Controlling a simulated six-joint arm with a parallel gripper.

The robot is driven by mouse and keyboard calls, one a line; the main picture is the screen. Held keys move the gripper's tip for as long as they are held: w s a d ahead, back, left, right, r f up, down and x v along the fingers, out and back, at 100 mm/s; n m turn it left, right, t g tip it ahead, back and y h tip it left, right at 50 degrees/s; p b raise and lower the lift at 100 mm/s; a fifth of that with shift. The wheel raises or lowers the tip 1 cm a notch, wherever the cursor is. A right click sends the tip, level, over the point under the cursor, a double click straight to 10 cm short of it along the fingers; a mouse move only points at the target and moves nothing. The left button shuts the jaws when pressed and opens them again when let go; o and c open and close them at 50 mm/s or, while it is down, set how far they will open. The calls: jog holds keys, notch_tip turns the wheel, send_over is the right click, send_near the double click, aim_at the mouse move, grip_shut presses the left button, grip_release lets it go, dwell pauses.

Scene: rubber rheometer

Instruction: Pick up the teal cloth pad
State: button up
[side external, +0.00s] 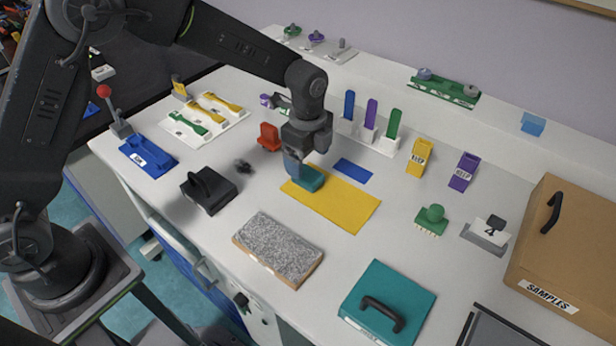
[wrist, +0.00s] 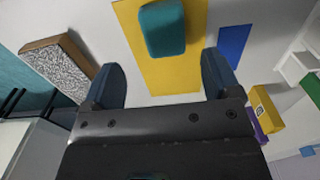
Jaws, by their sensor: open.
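The teal cloth pad (side external: 309,180) is a small rounded block lying on a flat yellow mat (side external: 345,207). In the wrist view the pad (wrist: 162,28) shows near the top, beyond my fingertips and roughly between them, on the yellow mat (wrist: 178,78). My gripper (side external: 293,167) is close above the pad in the side view and hides part of it. In the wrist view my gripper (wrist: 165,75) has its two dark blue fingers spread apart with nothing between them. I cannot tell whether a finger touches the pad.
A blue strip (side external: 353,171) lies beside the mat. A red piece (side external: 269,137) and a black handled block (side external: 209,190) stand to the left. A grey speckled slab (side external: 278,249) and a teal handled box (side external: 388,304) are in front. A green brush (side external: 432,220) stands right.

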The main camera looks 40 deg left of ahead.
aim_at(310, 175)
jog(key=shift+w+d+f, duration=0.1)
jog(key=shift+w+f, duration=0.05)
jog(key=shift+f, duration=1.4)
jog(key=shift+w+f, duration=0.15)
jog(key=shift+f, duration=1.4)
jog(key=c, duration=1)
jog(key=shift+r, duration=0.1)
jog(key=shift+r, duration=0.65)
notch_tip(310, 175, up, 3)
jog(key=shift+f, duration=0.1)
jog(key=s+a+r, duration=0.2)
jog(key=a+r, duration=0.4)
jog(key=a, duration=0.5)
jog(key=shift+s+a+r, duration=0.15)
jog(key=shift+a+r, duration=0.1)
jog(key=shift+r, duration=0.1)
